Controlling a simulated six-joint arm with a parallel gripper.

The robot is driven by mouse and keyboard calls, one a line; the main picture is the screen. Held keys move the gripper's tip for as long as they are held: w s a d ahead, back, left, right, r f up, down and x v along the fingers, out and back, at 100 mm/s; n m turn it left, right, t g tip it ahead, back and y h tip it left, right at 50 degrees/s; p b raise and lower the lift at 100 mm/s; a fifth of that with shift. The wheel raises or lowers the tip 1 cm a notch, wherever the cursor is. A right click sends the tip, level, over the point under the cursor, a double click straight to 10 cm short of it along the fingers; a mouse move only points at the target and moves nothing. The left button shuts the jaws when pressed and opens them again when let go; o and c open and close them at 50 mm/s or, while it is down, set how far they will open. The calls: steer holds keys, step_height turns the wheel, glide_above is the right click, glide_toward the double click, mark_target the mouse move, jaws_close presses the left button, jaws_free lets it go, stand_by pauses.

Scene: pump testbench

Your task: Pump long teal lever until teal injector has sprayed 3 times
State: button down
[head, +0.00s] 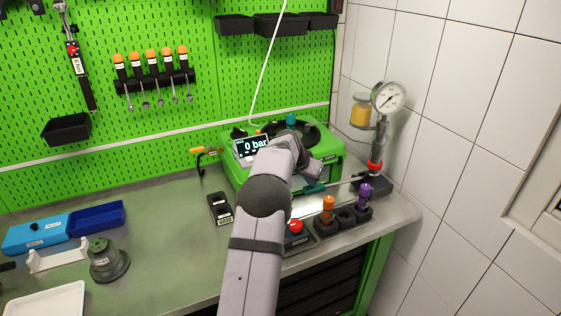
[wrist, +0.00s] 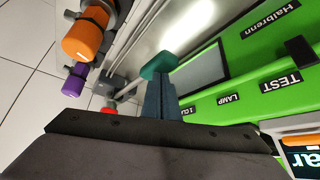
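The long teal lever's handle (head: 314,188) shows in the head view just below the end of my arm, at the front of the green testbench. Its metal rod runs right towards the pump base with the gauge (head: 388,97). In the wrist view the teal handle (wrist: 158,66) lies right at the tips of my gripper (wrist: 160,82). The two blue-grey fingers are close together with no clear gap, and the handle appears beyond their tips, not between them. In the head view my arm hides the fingers. The teal injector (head: 291,119) stands on top of the bench; no spray shows.
The bench display (head: 253,146) reads 0 bar. Orange (head: 328,207) and purple (head: 364,193) injectors stand in a dark holder at front right, near a red button (head: 295,226). A grey-green round part (head: 107,260) and blue boxes (head: 97,217) sit at left. The table's middle is mostly clear.

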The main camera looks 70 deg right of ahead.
steer(key=shift+a+f+b, duration=0.1)
steer(key=shift+f+b, duration=0.55)
steer(key=shift+f, duration=0.3)
steer(key=shift+r, duration=0.2)
